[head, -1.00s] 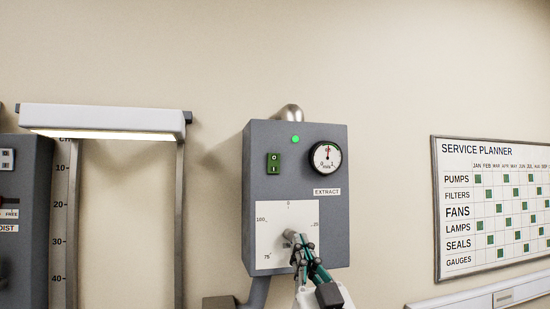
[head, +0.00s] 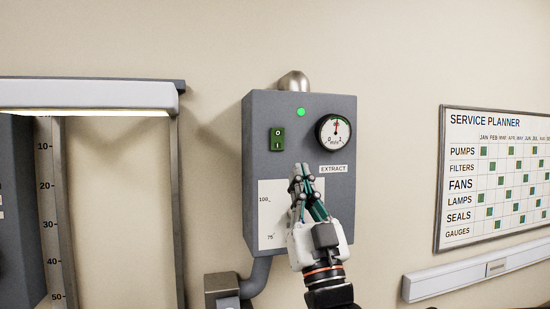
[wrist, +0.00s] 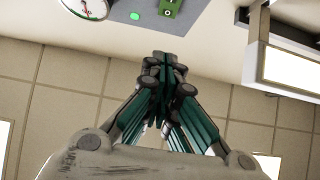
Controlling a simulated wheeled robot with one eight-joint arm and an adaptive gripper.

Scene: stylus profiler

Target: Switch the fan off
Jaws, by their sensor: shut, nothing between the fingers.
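The grey EXTRACT control box (head: 252,195) is on the wall in the middle of the head view. A green rocker switch (head: 277,139) marked O above and I below is at its upper left; part of it also shows at the top of the wrist view (wrist: 170,7). A green lamp (head: 301,112) is lit above it, and a round m/s gauge (head: 336,132) is to its right. My gripper (head: 301,171) is shut and empty, pointing up, below and right of the switch and apart from it in the picture. It hides the dial knob and part of the white dial plate (head: 269,222).
A metal pipe (head: 293,80) leaves the box top and a grey conduit (head: 258,275) leaves its bottom. A lit lamp frame (head: 90,96) with a scale is at left. A service planner board (head: 495,180) is at right. The wall above is clear.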

